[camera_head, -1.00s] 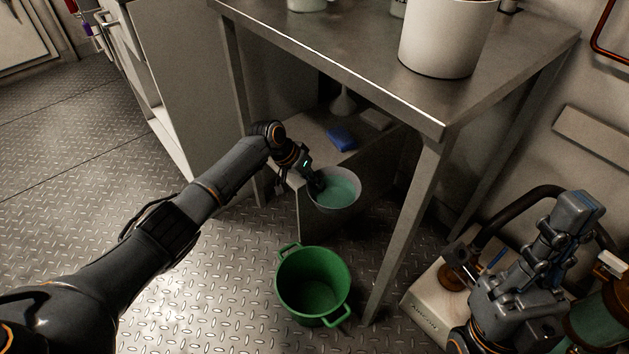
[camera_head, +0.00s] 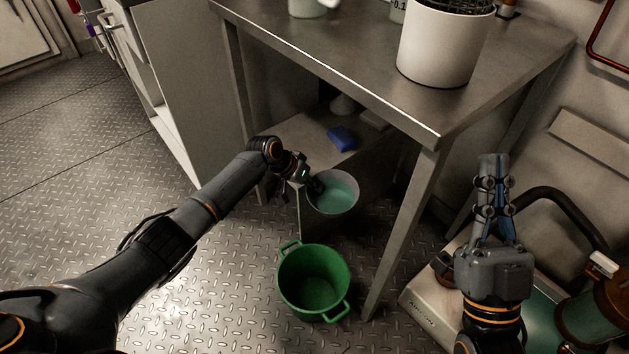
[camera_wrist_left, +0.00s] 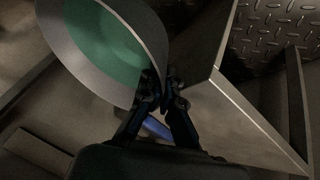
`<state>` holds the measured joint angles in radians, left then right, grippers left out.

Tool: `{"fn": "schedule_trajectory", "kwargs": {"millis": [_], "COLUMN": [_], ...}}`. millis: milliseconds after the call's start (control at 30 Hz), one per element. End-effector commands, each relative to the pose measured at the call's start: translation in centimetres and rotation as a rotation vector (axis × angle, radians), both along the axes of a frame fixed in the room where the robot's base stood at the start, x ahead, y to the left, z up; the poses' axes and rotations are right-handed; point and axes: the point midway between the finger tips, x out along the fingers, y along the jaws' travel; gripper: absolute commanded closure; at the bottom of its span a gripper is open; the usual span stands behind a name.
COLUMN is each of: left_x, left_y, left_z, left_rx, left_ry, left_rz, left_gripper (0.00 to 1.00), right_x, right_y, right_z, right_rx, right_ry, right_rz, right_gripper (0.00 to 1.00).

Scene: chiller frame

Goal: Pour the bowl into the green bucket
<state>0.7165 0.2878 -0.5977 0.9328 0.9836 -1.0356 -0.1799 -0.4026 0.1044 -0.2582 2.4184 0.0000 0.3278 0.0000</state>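The bowl (camera_head: 347,204) is pale grey and holds teal liquid. It is at the front of the low shelf under the table, behind the bucket in the head view. I cannot tell whether it touches the shelf. My left gripper (camera_head: 314,186) is shut on the bowl's rim at its left side. The left wrist view shows the fingers (camera_wrist_left: 162,98) pinching the rim of the bowl (camera_wrist_left: 75,60). The green bucket (camera_head: 312,284) stands upright on the floor with its open top up and looks empty. My right gripper (camera_head: 493,160) is raised at the right, with its fingers together and nothing visible in them.
A metal table (camera_head: 340,65) stands over the shelf (camera_head: 312,138), and its front leg (camera_head: 405,230) is just right of the bowl and bucket. A white pot (camera_head: 440,50) is on top. A blue item (camera_head: 342,138) lies on the shelf. Floor (camera_head: 215,270) left of the bucket is clear.

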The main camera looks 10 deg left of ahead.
Motion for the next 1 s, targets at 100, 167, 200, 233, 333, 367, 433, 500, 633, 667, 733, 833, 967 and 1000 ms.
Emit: {"fn": "schedule_trajectory", "kwargs": {"millis": [100,167,200,233,333,367,433,500,633,667,733,833,967,1000], "left_x": [-0.53,-0.40,-0.36,-0.35,-0.36,-0.37,-0.38,-0.38,-0.38,-0.38,-0.38,-0.38,-0.37,-0.37], "left_y": [-0.02,-0.04,-0.04,-0.05,-0.05,-0.05,-0.05,-0.05,-0.05,-0.05,-0.05,-0.05,-0.05,-0.05], "left_z": [-0.33,-0.34,-0.32,-0.32,-0.34,-0.35,-0.36,-0.36,-0.36,-0.36,-0.35,-0.35,-0.35,-0.35], "left_rx": [-0.009,-0.010,-0.010,-0.010,-0.010,-0.010,-0.010,-0.010,-0.010,-0.010,-0.010,-0.010,-0.010,-0.010], "left_ry": [-0.049,-0.055,-0.055,-0.055,-0.053,-0.053,-0.053,-0.052,-0.052,-0.052,-0.052,-0.052,-0.052,-0.052], "left_rz": [0.000,-0.001,-0.001,-0.001,-0.001,-0.001,-0.001,-0.001,-0.001,-0.001,-0.001,0.000,0.000,0.000], "left_gripper": [1.00,1.00,1.00,1.00,1.00,1.00,1.00,1.00,1.00,1.00,1.00,1.00,1.00,1.00], "right_x": [1.11,1.19,1.18,1.18,1.16,1.16,1.15,1.15,1.15,1.15,1.15,1.16,1.16,1.16], "right_y": [0.12,0.14,0.14,0.14,0.13,0.13,0.14,0.14,0.14,0.14,0.14,0.13,0.13,0.13], "right_z": [-1.01,-1.26,-1.26,-1.26,-1.25,-1.25,-1.24,-1.24,-1.23,-1.23,-1.24,-1.24,-1.24,-1.24], "right_rx": [-0.026,-0.028,-0.028,-0.027,-0.027,-0.028,-0.028,-0.028,-0.027,-0.027,-0.027,-0.027,-0.027,-0.027], "right_ry": [0.089,0.095,0.094,0.093,0.092,0.092,0.092,0.091,0.091,0.091,0.091,0.091,0.091,0.091], "right_rz": [-0.006,-0.006,-0.006,-0.006,-0.006,-0.005,-0.005,-0.005,-0.006,-0.006,-0.006,-0.006,-0.006,-0.006], "right_gripper": [1.00,1.00,1.00,1.00,1.00,1.00,1.00,1.00,1.00,1.00,1.00,1.00,1.00,1.00]}}
